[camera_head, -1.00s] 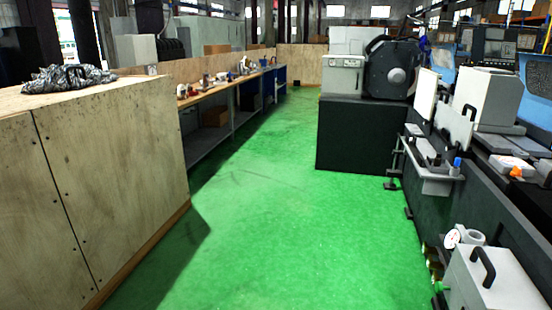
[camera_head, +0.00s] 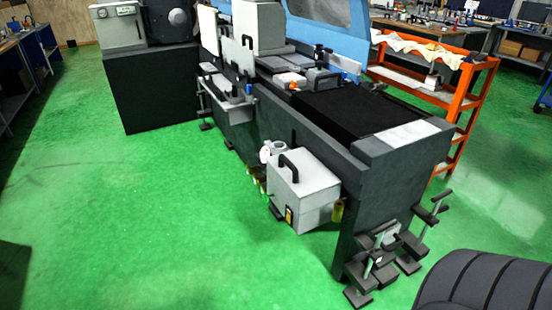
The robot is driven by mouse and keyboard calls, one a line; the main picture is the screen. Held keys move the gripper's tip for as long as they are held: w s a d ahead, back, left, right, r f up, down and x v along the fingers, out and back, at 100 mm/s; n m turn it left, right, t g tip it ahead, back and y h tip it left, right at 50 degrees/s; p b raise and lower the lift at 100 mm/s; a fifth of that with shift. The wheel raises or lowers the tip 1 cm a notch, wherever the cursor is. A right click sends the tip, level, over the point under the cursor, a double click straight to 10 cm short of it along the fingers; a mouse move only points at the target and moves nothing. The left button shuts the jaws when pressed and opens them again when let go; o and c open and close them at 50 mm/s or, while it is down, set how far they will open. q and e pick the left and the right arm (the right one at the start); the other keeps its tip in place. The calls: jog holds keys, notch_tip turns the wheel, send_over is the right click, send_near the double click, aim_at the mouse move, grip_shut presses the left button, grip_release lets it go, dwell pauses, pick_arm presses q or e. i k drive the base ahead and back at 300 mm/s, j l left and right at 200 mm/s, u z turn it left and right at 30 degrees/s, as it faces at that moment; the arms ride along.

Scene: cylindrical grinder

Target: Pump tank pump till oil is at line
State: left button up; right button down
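A light grey box-shaped tank (camera_head: 305,192) with a black handle on its lid stands low against the near side of the dark grinder (camera_head: 335,165), at the middle of the view. A small white round part, perhaps a gauge or the pump (camera_head: 268,151), sits at the tank's back left corner. Small yellowish cylinders show below it and by the tank's right side. An orange-and-black switch-like patch is on the tank's front. No oil level or line can be made out at this distance. Neither of my grippers is in view.
Green floor (camera_head: 150,215) is open to the left of and in front of the tank. Grey feet and clamps (camera_head: 385,255) stick out at the grinder's near end. An orange shelf cart (camera_head: 465,95) stands behind it. A dark ribbed rounded object (camera_head: 485,280) fills the bottom right corner.

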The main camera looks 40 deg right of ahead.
aim_at(266, 198)
jog(key=z, duration=0.75)
